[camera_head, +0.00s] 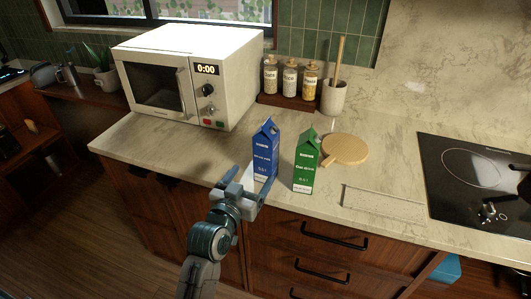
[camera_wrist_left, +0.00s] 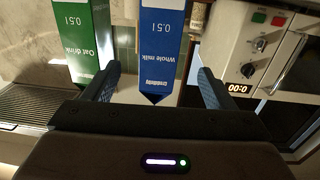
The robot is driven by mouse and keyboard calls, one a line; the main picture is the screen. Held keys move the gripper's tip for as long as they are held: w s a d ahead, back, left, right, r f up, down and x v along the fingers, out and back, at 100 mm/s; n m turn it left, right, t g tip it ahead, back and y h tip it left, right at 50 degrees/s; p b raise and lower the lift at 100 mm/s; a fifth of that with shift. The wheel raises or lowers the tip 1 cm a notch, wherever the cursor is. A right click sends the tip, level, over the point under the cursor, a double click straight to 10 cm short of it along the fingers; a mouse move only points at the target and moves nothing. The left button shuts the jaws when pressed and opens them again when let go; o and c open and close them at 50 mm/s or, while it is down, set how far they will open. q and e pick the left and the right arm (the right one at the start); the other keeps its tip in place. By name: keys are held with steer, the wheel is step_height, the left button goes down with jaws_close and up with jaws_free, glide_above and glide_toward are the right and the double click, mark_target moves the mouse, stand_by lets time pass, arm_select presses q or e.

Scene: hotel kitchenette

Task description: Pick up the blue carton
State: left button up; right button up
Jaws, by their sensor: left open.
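The blue carton (camera_head: 264,152) of whole milk stands upright on the counter near its front edge. It shows upside down in the left wrist view (camera_wrist_left: 162,40), between the two fingers in the picture. My left gripper (camera_head: 250,180) is open and low at the carton's front, with one finger to its left and the other overlapping its lower part. Nothing is visibly clamped, and I cannot tell how far the carton is inside the jaws. It also shows in the left wrist view (camera_wrist_left: 160,70). My right gripper is not in view.
A green oat drink carton (camera_head: 305,164) stands close to the right of the blue one. A round wooden board (camera_head: 346,149) lies behind it. A white microwave (camera_head: 190,75) stands at the left, bottles (camera_head: 290,78) at the back and a black hob (camera_head: 480,180) at the right.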

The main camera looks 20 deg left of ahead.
mark_target(262, 158)
arm_select(q)
steer(key=w, duration=0.2)
steer(key=w+p, duration=0.1)
steer(key=w, duration=0.2)
steer(key=shift+w+d+r, duration=0.25)
steer(key=shift+w+d, duration=0.05)
steer(key=shift+d, duration=0.05)
steer(key=w+p, duration=0.1)
steer(key=w, duration=0.1)
steer(key=w+p, duration=0.1)
steer(key=w, duration=0.1)
steer(key=shift+w+d+r+p, duration=0.1)
steer(key=shift+d+r+p, duration=0.05)
steer(key=shift+r+p, duration=0.15)
steer(key=shift+w+f, duration=0.25)
steer(key=shift+w, duration=0.25)
steer(key=shift+s, duration=0.1)
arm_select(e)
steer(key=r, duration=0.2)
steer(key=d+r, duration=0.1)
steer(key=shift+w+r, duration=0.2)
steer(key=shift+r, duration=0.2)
arm_select(q)
steer(key=shift+c, duration=1.3)
steer(key=c, duration=1.1)
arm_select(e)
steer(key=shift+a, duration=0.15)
